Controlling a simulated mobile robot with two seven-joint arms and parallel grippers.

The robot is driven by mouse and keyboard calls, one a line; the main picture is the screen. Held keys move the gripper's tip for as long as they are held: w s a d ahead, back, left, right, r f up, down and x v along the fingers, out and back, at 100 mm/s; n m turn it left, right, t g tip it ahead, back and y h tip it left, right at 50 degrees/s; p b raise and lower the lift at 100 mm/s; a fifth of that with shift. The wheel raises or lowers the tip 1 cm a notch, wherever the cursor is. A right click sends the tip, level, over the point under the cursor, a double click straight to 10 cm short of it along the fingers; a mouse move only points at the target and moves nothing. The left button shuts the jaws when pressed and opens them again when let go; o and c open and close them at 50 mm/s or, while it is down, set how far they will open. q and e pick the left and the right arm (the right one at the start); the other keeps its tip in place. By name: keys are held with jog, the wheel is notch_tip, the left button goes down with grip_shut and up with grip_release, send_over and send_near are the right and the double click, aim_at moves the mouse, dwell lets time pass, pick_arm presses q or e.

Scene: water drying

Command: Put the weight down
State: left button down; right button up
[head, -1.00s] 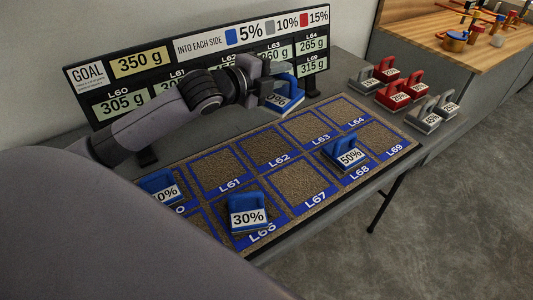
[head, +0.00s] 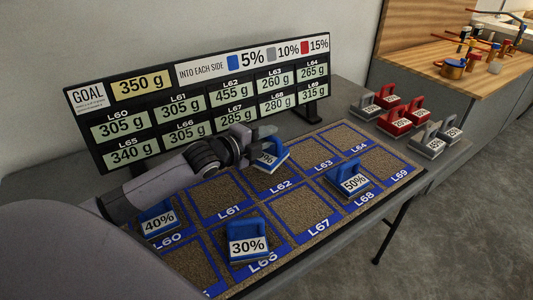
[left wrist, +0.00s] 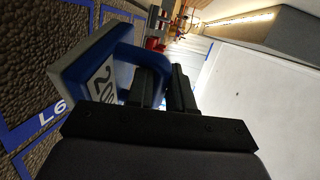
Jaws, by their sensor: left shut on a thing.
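My left gripper (head: 260,136) is shut on the handle of a blue weight (head: 272,160) with a white label. The weight is at the L62 square of the scale mat (head: 285,210). I cannot tell whether its base rests fully on the mat. In the left wrist view, the same weight (left wrist: 80,62) shows a label reading 20, with the dark fingers (left wrist: 163,85) at its handle. My right gripper is out of view.
A board (head: 200,95) behind the mat shows a goal of 350 g and readings, with L62 at 455 g. Red weights (head: 402,122) and grey weights (head: 432,143) stand at the right. Squares L61 (head: 215,195), L63 and L64 are bare.

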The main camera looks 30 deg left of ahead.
aim_at(266, 150)
pick_arm(q)
notch_tip(266, 150, down, 5)
jog(key=shift+r+b, duration=0.2)
jog(key=shift+b, duration=0.1)
jog(key=shift+f, duration=0.15)
jog(key=c, duration=1)
grip_release()
jog(key=shift+s, duration=0.1)
jog(key=p+v, duration=0.1)
jog(key=v, duration=0.9)
jog(key=shift+s+a, duration=0.1)
jog(key=shift+s, duration=0.15)
jog(key=shift+s+r, duration=0.3)
jog(key=shift+s, duration=0.3)
